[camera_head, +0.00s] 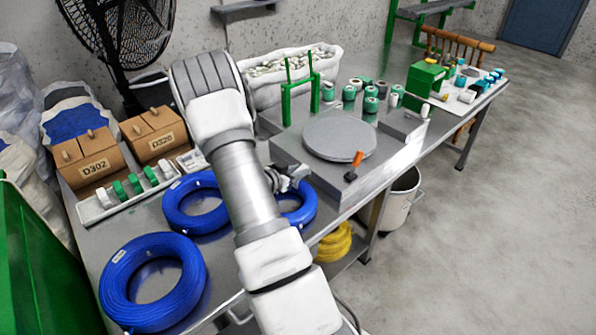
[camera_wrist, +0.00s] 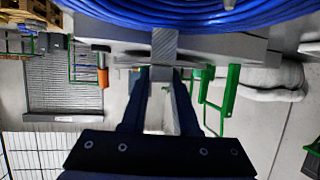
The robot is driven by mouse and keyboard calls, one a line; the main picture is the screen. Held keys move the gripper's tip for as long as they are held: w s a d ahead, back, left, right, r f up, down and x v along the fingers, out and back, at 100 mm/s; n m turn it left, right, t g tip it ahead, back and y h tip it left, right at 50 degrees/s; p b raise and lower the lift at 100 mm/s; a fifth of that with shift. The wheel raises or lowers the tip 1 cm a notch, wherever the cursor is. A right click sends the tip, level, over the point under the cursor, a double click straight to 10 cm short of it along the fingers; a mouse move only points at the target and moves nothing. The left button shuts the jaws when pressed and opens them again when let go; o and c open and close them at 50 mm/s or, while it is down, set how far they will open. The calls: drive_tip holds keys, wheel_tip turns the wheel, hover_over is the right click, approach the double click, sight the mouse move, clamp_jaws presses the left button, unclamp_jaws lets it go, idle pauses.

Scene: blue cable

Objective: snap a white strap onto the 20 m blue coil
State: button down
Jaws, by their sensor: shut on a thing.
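Three blue coils lie on the metal table: a large one (camera_head: 120,290) at the front left, a smaller one (camera_head: 172,213) behind it, and one (camera_head: 307,212) partly hidden by my arm. Their labels are too small to read. My gripper (camera_head: 290,178) is at the far edge of the partly hidden coil. In the wrist view, my gripper (camera_wrist: 163,80) is shut on a pale, strap-like piece (camera_wrist: 158,106), apparently a white strap. A blue coil (camera_wrist: 200,18) crosses the top there, close to the fingertips; contact is unclear.
A white tray (camera_head: 87,214) holds green and white clips. Cardboard boxes (camera_head: 90,163) stand behind it. A grey round plate (camera_head: 340,138) on a raised block, an orange-handled tool (camera_head: 357,160) and a green frame (camera_head: 286,105) are right of my gripper. Yellow coils (camera_head: 335,243) lie below the table.

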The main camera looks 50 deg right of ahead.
drive_tip(key=shift+f, duration=0.1)
drive_tip(key=shift+f+b, duration=0.7)
drive_tip(key=shift+f, duration=0.05)
drive_tip(key=shift+f, duration=0.2)
drive_tip(key=shift+f+b, duration=0.3)
drive_tip(key=shift+b, duration=0.05)
drive_tip(key=shift+r, duration=0.15)
drive_tip(key=shift+r, duration=0.1)
drive_tip(key=shift+r+p, duration=0.45)
drive_tip(key=shift+p, duration=0.05)
drive_tip(key=shift+r, duration=0.15)
drive_tip(key=shift+r+p, duration=0.45)
drive_tip(key=shift+r, duration=0.05)
